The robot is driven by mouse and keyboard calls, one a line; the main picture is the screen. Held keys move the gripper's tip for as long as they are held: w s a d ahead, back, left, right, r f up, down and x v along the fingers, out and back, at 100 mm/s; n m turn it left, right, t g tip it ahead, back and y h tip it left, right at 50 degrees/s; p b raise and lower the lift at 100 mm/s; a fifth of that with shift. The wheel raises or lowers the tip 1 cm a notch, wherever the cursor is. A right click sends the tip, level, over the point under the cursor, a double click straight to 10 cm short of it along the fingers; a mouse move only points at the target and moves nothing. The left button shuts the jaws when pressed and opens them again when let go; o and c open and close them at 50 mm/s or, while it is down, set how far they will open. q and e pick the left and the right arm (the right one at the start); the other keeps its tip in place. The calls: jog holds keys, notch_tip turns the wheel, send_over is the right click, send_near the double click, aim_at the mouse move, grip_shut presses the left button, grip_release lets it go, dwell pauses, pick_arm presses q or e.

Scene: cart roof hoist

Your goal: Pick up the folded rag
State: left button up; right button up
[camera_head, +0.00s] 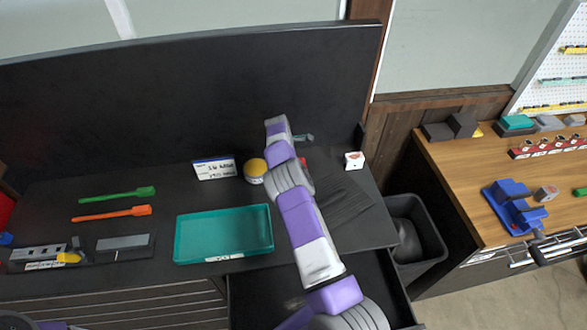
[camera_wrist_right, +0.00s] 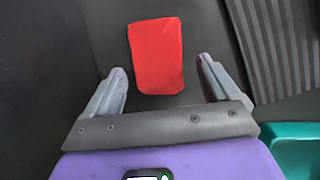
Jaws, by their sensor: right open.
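The folded rag (camera_wrist_right: 156,56) is a red, flat, roughly rectangular pad lying on the dark bench top. In the head view only a small red edge of it (camera_head: 303,161) shows beside my right arm; the arm hides the rest. My right gripper (camera_wrist_right: 162,68) is open and empty. Its two fingers stand on either side of the rag's near end in the wrist view, with a gap to each side. The rag extends ahead beyond the fingertips, and no contact shows. In the head view the right fingers cannot be made out clearly. My left gripper is out of view.
A teal tray (camera_head: 224,257) is left of my right arm, and a ribbed dark mat (camera_head: 349,207) is right of it. A yellow-topped round tin (camera_head: 255,168), a white label sign (camera_head: 214,168) and a small white box (camera_head: 354,160) stand nearby. A tall dark panel backs the bench.

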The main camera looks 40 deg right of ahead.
jog(key=b+x, duration=0.2)
jog(key=x, duration=0.2)
jog(key=shift+w, duration=0.1)
jog(key=shift+c, duration=0.2)
jog(key=c, duration=0.8)
jog(key=shift+r, duration=0.2)
jog(key=shift+a+r+p, duration=0.15)
jog(key=shift+r+p, duration=0.3)
jog(key=shift+p, duration=0.15)
notch_tip(320, 180, up, 7)
jog(key=shift+f+p, duration=0.15)
jog(key=shift+p, duration=1.05)
jog(key=shift+s+a+f, duration=0.15)
jog(key=shift+s+f, duration=0.15)
jog(key=shift+s, duration=0.2)
jog(key=s+a, duration=0.4)
jog(key=s, duration=0.4)
jog(key=s+a+p, duration=0.1)
jog(key=s+a, duration=0.4)
jog(key=s, duration=0.3)
jog(key=shift+s, duration=0.2)
